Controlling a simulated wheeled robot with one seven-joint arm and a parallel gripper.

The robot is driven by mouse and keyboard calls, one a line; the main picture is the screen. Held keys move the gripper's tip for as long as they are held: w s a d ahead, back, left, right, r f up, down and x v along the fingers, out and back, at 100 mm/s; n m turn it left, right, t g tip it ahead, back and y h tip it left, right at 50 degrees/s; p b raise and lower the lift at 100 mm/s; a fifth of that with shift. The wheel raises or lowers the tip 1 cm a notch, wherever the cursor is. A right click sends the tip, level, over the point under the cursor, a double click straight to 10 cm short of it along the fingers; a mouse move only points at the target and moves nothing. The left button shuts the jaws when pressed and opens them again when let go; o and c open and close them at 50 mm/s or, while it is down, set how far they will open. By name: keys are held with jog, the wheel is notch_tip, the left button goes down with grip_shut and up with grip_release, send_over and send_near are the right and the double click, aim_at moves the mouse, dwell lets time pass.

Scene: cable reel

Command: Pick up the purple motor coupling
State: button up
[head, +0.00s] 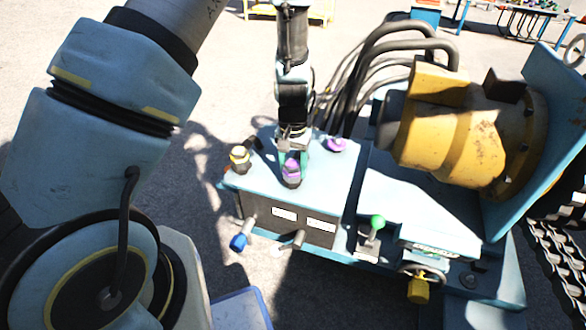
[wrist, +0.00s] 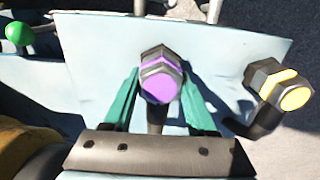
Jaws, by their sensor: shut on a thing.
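The purple motor coupling (head: 291,170) is a purple and dark metal hex-shaped fitting near the front edge of the pale blue cabinet top. My gripper (head: 290,148) reaches down onto it from above in the head view. In the wrist view the coupling (wrist: 161,78) sits between my two green fingers, and my gripper (wrist: 160,88) is shut on it. Its far end is hidden, and I cannot tell whether it is clear of the cabinet top.
A yellow-ended coupling (head: 240,158) stands left of my gripper. Another purple-topped part (head: 336,145) is to the right. A green knob (head: 377,221) and a blue-tipped handle (head: 240,240) stick out in front.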

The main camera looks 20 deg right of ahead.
grip_shut()
